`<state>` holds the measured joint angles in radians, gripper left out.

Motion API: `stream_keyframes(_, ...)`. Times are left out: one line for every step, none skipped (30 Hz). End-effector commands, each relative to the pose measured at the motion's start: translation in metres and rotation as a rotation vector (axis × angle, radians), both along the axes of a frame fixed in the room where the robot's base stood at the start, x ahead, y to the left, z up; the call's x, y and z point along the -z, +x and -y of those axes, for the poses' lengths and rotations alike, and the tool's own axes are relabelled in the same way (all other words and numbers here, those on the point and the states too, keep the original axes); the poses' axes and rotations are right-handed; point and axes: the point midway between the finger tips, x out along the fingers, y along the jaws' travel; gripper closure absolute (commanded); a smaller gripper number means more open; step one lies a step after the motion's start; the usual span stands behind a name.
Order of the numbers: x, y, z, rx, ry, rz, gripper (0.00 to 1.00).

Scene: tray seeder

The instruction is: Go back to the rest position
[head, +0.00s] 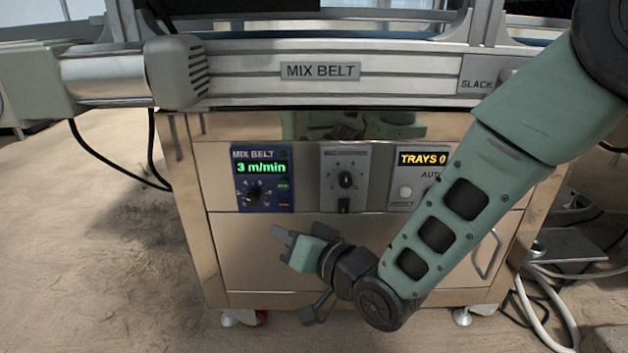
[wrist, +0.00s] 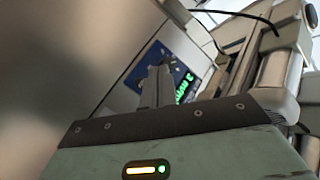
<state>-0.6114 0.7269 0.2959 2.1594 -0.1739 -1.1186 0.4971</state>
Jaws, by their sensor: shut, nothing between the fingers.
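My gripper (head: 279,237) is shut and empty. In the head view it is in front of the cabinet, below the blue mix belt panel (head: 263,180), and points up and to the left. The panel's display reads 3 m/min, with a knob under it. In the wrist view my gripper's fingers (wrist: 157,84) are together, with the blue panel (wrist: 178,68) behind them and partly hidden by them. My arm comes down from the upper right in the head view and covers the right part of the cabinet.
The metal belt rail (head: 230,75) runs above. A drawer handle (head: 487,254) and cables (head: 545,290) are at the right. Floor at the left is open.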

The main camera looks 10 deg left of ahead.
Motion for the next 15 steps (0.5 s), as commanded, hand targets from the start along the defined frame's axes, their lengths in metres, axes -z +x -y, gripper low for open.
stream_keyframes(-0.001,0.000,0.001,0.000,-0.005,0.000,1.00)
stream_keyframes(-0.003,0.000,0.002,0.001,-0.012,0.000,1.00)
stream_keyframes(-0.007,0.000,0.004,0.001,-0.030,-0.003,1.00)
stream_keyframes(-0.011,0.000,0.006,0.002,-0.050,-0.005,1.00)
stream_keyframes(-0.015,-0.001,0.010,0.002,-0.077,-0.010,1.00)
stream_keyframes(-0.021,-0.002,0.016,0.003,-0.126,-0.017,1.00)
stream_keyframes(-0.027,-0.003,0.022,0.004,-0.165,-0.024,1.00)
stream_keyframes(-0.032,-0.005,0.029,0.002,-0.213,-0.033,1.00)
stream_keyframes(-0.039,-0.009,0.040,0.001,-0.282,-0.048,1.00)
stream_keyframes(-0.044,-0.012,0.049,-0.001,-0.335,-0.060,1.00)
stream_keyframes(-0.049,-0.016,0.059,-0.004,-0.390,-0.074,1.00)
stream_keyframes(-0.055,-0.023,0.073,-0.010,-0.462,-0.096,1.00)
stream_keyframes(-0.059,-0.028,0.084,-0.015,-0.515,-0.111,1.00)
stream_keyframes(-0.064,-0.034,0.096,-0.022,-0.567,-0.129,1.00)
stream_keyframes(-0.070,-0.044,0.112,-0.031,-0.635,-0.154,1.00)
